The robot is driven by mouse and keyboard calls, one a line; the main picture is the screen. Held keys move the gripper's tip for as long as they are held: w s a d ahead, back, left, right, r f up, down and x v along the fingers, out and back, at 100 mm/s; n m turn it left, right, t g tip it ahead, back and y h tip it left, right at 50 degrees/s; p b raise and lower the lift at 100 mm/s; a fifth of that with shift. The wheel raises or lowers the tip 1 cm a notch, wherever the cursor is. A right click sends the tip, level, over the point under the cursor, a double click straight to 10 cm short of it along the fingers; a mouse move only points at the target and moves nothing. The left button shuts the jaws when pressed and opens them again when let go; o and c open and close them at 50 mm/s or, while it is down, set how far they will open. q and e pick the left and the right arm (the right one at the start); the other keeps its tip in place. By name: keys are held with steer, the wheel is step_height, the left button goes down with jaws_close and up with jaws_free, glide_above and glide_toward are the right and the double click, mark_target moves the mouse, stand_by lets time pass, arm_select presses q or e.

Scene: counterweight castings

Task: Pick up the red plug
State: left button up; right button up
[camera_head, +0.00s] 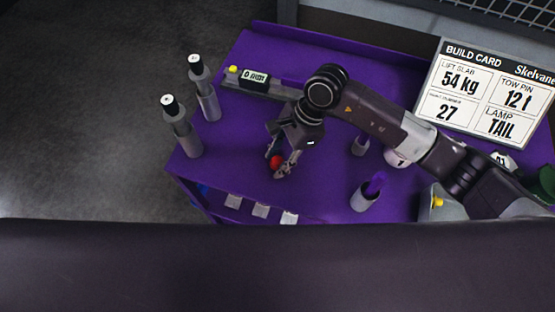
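The red plug (276,161) is a small rounded red piece above the purple bench top (235,167). My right gripper (275,165) comes in from the right, pointing down toward the front, with one finger on each side of the plug. The fingers look close to the plug, but I cannot tell whether they press on it or whether the plug rests on the bench. Part of the plug is hidden by the fingers. My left gripper is not in view.
Two grey cylinders with black-and-white tops (182,127) (204,88) stand at the bench's left edge. A grey bar with a yellow knob (233,70) lies at the back. A grey cup with a purple piece (364,199) stands right. A build card (487,93) stands back right.

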mark_target(277, 159)
steer(key=c, duration=0.5)
steer(key=shift+c, duration=0.2)
steer(key=shift+r, duration=0.15)
steer(key=shift+w+r+b, duration=0.1)
steer(key=shift+r+b, duration=0.2)
steer(key=shift+r, duration=0.3)
step_height(277, 159, up, 19)
steer(key=b, duration=0.5)
steer(key=shift+f, duration=0.2)
